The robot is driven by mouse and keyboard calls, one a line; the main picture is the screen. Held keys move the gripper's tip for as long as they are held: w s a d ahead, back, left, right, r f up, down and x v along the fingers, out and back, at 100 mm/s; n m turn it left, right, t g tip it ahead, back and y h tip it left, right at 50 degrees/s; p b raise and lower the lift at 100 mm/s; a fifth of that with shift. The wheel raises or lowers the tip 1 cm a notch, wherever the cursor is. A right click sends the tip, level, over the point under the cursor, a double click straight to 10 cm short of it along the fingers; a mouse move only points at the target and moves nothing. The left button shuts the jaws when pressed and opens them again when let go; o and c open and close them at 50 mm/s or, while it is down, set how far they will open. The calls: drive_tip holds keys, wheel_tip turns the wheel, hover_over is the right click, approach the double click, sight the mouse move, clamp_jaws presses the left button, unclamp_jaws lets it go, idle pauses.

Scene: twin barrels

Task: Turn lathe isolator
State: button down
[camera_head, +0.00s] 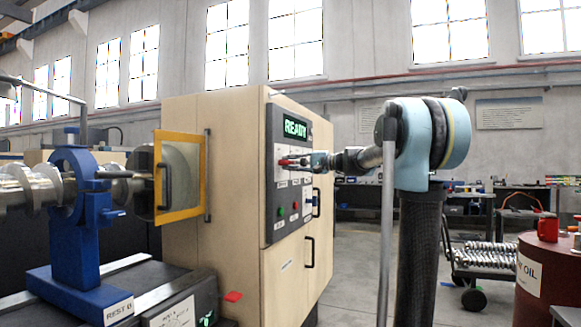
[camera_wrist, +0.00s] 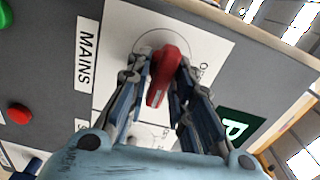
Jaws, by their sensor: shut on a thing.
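The lathe isolator is a red rotary handle (camera_wrist: 166,78) on a round grey base, on a white plate beside a "MAINS" label. In the wrist view my gripper (camera_wrist: 162,70) has one finger on each side of the handle, shut on it. The handle stands slightly tilted in that picture. In the head view my gripper (camera_head: 297,162) reaches from the right to the control panel (camera_head: 279,215), with a bit of the red handle (camera_head: 284,161) showing at its tip. The lettering by the handle is partly hidden by the finger.
A green "READY" display (camera_head: 296,127) is above the handle. A green button (camera_head: 281,211) and a red button (camera_head: 295,206) are below. The cabinet (camera_head: 182,110) has a yellow-framed door (camera_head: 180,178). A red oil drum (camera_head: 545,262) and a cart (camera_head: 485,262) stand right.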

drive_tip(key=shift+f+m, duration=0.15)
drive_tip(key=shift+m, duration=0.45)
drive_tip(key=c, duration=1.6)
unclamp_jaws()
drive_tip(key=shift+w, duration=0.1)
drive_tip(key=v, duration=1.2)
